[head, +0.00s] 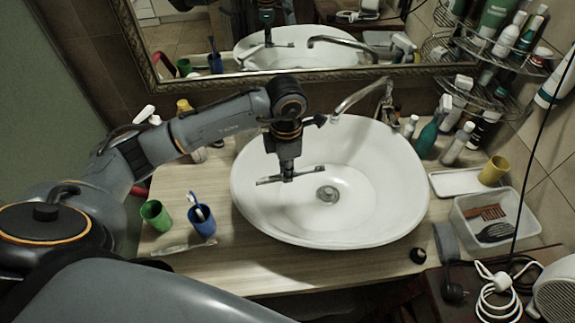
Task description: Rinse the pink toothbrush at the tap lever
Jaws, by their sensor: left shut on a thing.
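My left gripper (288,178) points down over the left part of the white basin (405,212). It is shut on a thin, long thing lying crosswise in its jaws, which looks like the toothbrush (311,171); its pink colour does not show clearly. The tap (357,96) is behind and to the right of the gripper, its curved spout reaching over the basin's back rim. The lever is hard to make out at the tap's upper end. No water is visible. The drain (327,195) lies right of and below the gripper. My right gripper is not in view.
A blue cup (203,227) with brushes and a green cup (156,215) stand left of the basin. Bottles (427,138), a yellow cup (494,170) and a clear box (468,227) stand at the right. A framed mirror (240,84) hangs behind.

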